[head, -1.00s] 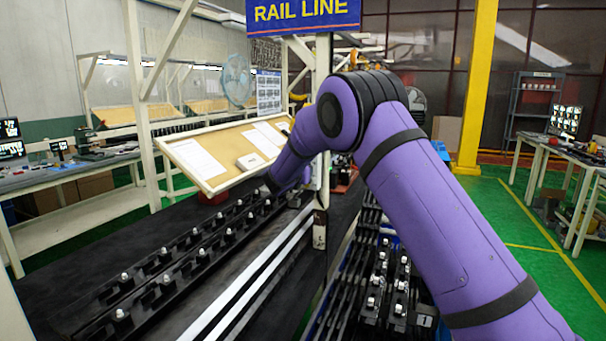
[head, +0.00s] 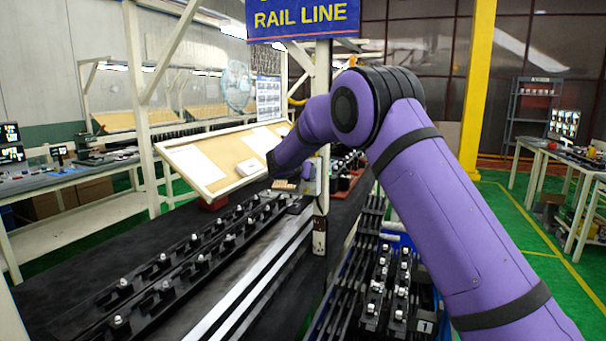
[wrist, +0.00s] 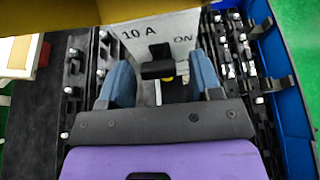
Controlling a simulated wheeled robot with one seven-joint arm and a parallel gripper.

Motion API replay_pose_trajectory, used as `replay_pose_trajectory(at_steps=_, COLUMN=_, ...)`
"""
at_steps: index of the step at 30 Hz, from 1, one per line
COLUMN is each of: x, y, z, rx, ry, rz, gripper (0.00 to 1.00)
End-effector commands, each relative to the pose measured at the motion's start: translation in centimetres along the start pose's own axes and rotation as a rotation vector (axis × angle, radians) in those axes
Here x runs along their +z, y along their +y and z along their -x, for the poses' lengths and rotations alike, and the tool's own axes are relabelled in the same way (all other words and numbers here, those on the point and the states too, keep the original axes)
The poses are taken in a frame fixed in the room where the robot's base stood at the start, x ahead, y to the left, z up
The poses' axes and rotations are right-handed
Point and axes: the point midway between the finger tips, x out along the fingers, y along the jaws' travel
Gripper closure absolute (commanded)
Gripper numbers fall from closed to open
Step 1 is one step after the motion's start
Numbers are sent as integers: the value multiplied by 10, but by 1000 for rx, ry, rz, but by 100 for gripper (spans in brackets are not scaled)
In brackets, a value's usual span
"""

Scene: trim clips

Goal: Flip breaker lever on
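In the wrist view, a pale breaker panel (wrist: 140,38) carries the black print "10 A" and "ON". A black lever (wrist: 157,62) stands out from it, with a small yellow spot beside it. My gripper (wrist: 158,68) is open, its two blue fingers on either side of the lever with gaps between. I cannot tell whether either finger touches the panel. In the head view, my purple arm reaches to the post below the rail line sign, and the fingers cannot be made out.
A yellow surface (wrist: 100,10) lies across the top of the wrist view. Black clip rails (head: 165,265) run along the dark bench at left. A white post (head: 321,120) stands beside my forearm, and a tilted board (head: 205,165) is behind the rails. A blue bin (wrist: 290,95) is at right.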

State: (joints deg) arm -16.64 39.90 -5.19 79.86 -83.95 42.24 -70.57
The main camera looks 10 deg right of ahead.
Motion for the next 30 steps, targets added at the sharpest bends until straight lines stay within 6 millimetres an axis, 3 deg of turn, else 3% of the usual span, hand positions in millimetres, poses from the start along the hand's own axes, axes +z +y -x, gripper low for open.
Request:
replay_pose_trajectory(at_steps=11, x=0, y=1, z=6, rx=2, ry=0, rz=0, gripper=40)
replay_pose_trajectory(at_steps=24, x=0, y=1, z=81, rx=3, ry=-1, rz=0, gripper=40)
replay_pose_trajectory(at_steps=30, x=0, y=0, z=103, rx=1, ry=-1, rz=0, gripper=40)
